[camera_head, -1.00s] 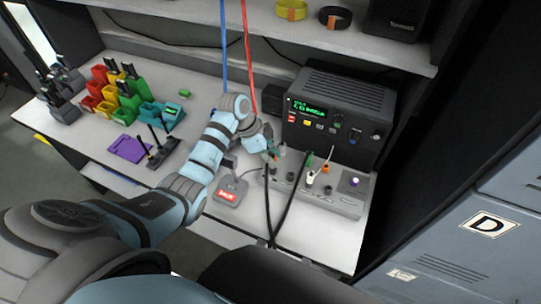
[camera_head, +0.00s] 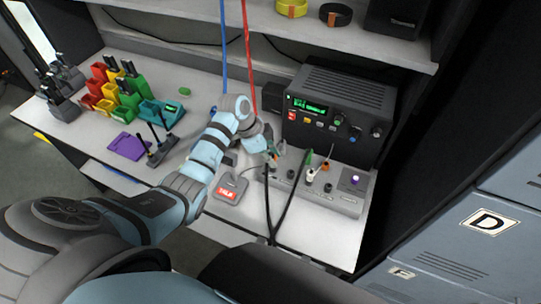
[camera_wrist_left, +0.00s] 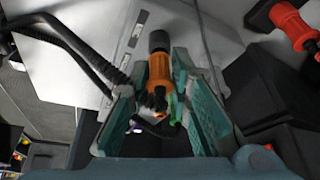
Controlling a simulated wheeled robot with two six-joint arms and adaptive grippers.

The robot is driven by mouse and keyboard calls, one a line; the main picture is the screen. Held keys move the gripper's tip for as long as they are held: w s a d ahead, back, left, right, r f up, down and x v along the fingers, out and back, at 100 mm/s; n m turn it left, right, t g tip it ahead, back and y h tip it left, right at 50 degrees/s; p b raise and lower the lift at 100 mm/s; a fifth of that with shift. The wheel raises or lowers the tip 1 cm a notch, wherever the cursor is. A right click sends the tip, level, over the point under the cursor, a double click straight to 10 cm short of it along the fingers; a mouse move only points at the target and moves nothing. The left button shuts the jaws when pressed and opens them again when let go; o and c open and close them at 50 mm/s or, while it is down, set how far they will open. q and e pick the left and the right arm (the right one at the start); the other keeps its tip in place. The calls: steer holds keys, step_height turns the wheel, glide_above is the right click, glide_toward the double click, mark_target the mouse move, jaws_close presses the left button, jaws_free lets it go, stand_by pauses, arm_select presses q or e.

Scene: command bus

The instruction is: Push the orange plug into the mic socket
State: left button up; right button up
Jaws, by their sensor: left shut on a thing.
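My left gripper (camera_head: 272,157) is at the left end of the grey socket panel (camera_head: 345,203), in front of the radio. In the left wrist view its teal fingers (camera_wrist_left: 165,95) are shut on the orange plug (camera_wrist_left: 160,74), one on each side. A black cylindrical part (camera_wrist_left: 158,41) lies in line with the far end of the plug. I cannot tell whether it is the plug's tip or the mic socket, nor how deep the plug sits. In the head view the gripper largely hides the plug. My right gripper is not in view.
The black radio (camera_head: 337,115) stands behind the panel, with other plugs and dark cables (camera_head: 290,205) close by. A grey TALK box (camera_head: 229,189) stands left of the panel. Coloured bins (camera_head: 130,95) are at the left. Red and blue cables (camera_head: 247,65) hang behind the arm.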

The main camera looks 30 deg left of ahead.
arm_select(q)
steer(key=shift+f, duration=0.55)
stand_by(0.7)
steer(key=o, duration=1)
step_height(320, 180, up, 6)
steer(key=p, duration=0.6)
steer(key=shift+r, duration=1)
